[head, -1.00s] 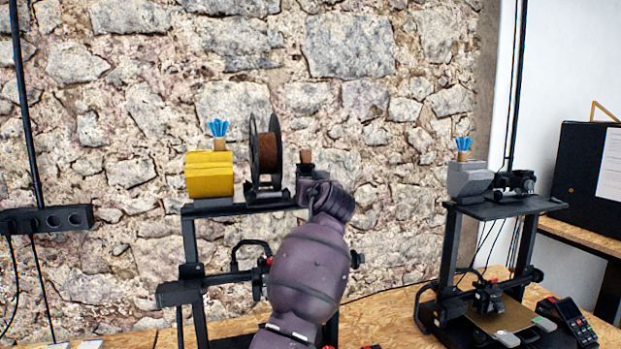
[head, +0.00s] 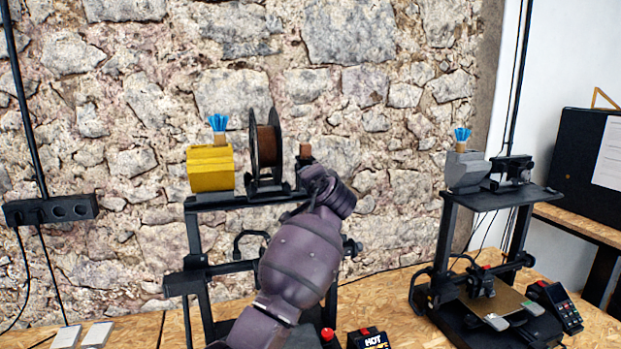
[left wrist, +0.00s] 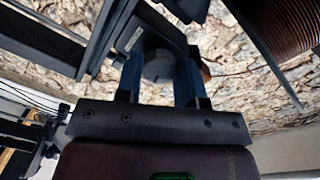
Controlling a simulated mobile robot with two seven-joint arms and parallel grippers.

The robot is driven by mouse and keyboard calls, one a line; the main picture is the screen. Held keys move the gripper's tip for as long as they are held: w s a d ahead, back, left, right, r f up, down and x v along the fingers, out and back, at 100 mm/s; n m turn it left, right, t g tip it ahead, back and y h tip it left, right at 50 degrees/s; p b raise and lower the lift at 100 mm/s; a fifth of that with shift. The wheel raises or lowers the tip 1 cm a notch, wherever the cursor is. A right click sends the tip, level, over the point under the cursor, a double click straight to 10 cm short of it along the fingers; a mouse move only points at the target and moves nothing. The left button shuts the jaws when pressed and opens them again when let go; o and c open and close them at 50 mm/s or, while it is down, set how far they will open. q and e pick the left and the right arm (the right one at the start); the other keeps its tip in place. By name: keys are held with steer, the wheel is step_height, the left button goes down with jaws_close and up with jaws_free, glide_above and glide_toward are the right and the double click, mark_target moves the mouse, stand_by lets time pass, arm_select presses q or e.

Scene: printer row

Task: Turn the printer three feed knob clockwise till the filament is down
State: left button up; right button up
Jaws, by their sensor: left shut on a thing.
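The printer (head: 197,238) in front of me has a black frame with a brown filament spool (head: 266,145) on its top bar. My left arm covers much of its right side. In the left wrist view, my left gripper (left wrist: 159,80) has its two blue fingers on either side of a dark round feed knob (left wrist: 158,66), shut on it. The knob sits in front of a dark housing (left wrist: 140,35). In the head view my fingers and the knob are hidden behind my wrist. I cannot tell the filament's height or read a printer number. My right gripper is not in view.
A yellow block (head: 209,168) with a blue tuft stands left of the spool. A second printer (head: 500,200) carrying a grey block (head: 465,171) stands to the right. A red-buttoned box (head: 370,338) sits at the bench front. A stone wall (head: 130,150) rises close behind.

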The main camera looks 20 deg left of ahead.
arm_select(q)
steer(key=m, duration=0.4)
steer(key=shift+r+m, duration=0.15)
steer(key=shift+m, duration=0.25)
steer(key=shift+m+y, duration=0.3)
steer(key=o, duration=0.9)
steer(key=b+v, duration=0.2)
steer(key=v, duration=0.8)
steer(key=shift+s+d, duration=0.3)
